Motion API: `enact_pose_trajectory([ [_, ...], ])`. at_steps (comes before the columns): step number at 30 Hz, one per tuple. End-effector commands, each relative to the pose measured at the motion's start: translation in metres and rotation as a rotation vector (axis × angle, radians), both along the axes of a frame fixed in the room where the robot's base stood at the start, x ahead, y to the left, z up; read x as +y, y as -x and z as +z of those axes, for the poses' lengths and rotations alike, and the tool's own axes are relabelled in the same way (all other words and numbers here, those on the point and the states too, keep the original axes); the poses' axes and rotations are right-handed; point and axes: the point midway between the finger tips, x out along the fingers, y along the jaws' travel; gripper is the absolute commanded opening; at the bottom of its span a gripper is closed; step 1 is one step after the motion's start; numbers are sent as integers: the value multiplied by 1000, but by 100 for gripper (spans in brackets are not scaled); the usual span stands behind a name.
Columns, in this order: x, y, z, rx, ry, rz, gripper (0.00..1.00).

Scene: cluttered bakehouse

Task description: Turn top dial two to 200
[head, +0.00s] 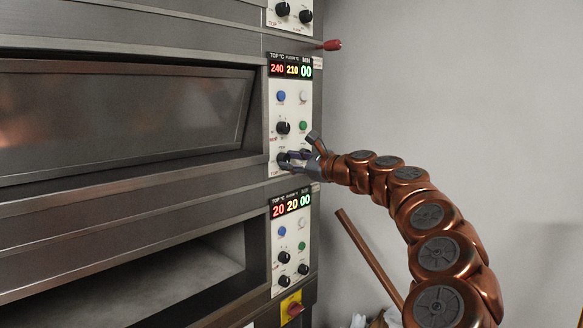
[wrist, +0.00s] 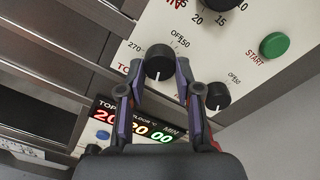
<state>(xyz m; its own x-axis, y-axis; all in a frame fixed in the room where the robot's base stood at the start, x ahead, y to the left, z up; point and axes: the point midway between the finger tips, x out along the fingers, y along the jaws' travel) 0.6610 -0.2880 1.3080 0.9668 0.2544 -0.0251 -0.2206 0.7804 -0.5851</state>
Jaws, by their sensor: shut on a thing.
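The middle oven deck's panel (head: 290,108) shows 240, 210 and 00 on its display (head: 291,70). My gripper (head: 296,160) is at the bottom of this panel, over its lower dials. In the wrist view my gripper (wrist: 160,66) has its fingers on either side of a black dial (wrist: 158,62) and is shut on it. The dial's white mark points down in that view. Around it are printed OFF, 50 and 270, with a partly hidden "TOP" label to its left. A second black dial (wrist: 218,96) sits just right of the right finger.
The lower deck's display (head: 291,204) reads 20, 20 and 00; its panel has more dials below. A green start button (wrist: 275,45) and a larger dial (wrist: 230,5) are near my gripper. A red handle (head: 331,45) sticks out above. Bare wall lies right.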

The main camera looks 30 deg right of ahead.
Motion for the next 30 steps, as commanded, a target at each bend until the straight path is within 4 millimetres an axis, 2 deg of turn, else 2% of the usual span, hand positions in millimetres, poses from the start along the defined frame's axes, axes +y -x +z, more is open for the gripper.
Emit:
enact_pose_trajectory([
  [15,0,-1,-4,-102,447,0,0],
  [30,0,-1,0,-151,652,2,0],
])
